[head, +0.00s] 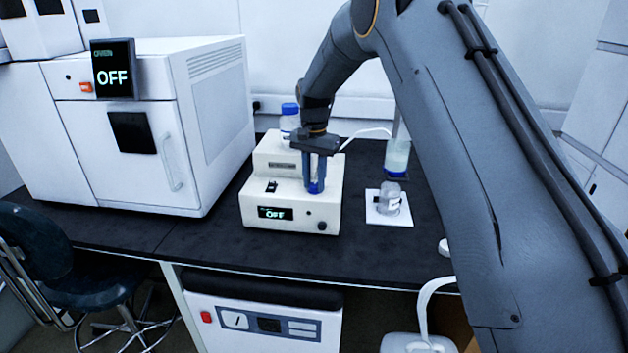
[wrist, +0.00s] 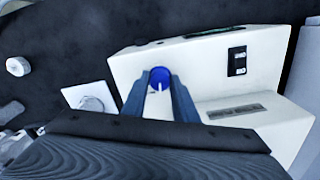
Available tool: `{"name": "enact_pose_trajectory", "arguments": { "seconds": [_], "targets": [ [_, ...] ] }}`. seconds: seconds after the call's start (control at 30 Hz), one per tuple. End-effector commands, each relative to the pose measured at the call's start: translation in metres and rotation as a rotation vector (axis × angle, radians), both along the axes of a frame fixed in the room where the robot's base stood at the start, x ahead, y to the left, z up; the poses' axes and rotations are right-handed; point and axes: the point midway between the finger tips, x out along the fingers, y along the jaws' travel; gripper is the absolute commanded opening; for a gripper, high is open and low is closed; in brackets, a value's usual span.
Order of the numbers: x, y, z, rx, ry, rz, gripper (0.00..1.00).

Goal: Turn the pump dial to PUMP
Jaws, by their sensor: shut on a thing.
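The pump (head: 258,205) is a cream box on the black bench, and its small front display (head: 276,213) reads OFF. Its blue dial (head: 315,187) is on the top face at the right, mostly hidden by my fingers in the head view. In the wrist view the dial (wrist: 159,77) shows as a blue disc with a white pointer line, between the fingertips. My gripper (head: 314,180) points down from above and is shut on the dial; its fingers also show in the wrist view (wrist: 160,88). A black rocker switch (head: 271,187) sits left of the dial.
A large white oven (head: 150,130) with an OFF display (head: 113,69) stands to the left. A blue-capped bottle (head: 290,115) is behind the pump. A jar on a white pad (head: 374,214) and a beaker (head: 397,158) are close to the right.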

Motion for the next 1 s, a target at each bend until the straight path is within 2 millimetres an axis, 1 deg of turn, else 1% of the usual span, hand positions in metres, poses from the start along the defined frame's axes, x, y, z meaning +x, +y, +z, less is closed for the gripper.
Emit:
{"name": "enact_pose_trajectory", "arguments": {
  "seconds": [0.03, 0.2, 0.5, 0.7, 1.0],
  "targets": [
    [0.0018, 0.0, 0.0025, 0.001, -0.006, -0.043, 0.04],
    [0.0021, -0.0001, 0.0027, 0.001, -0.006, -0.204, 0.04],
    [0.0026, -0.0004, 0.003, 0.001, -0.008, -0.451, 0.04],
    [0.0029, -0.0004, 0.0031, 0.002, -0.009, -0.565, 0.04],
    [0.0031, -0.0007, 0.0032, 0.002, -0.009, -0.648, 0.04]
  ]
}}
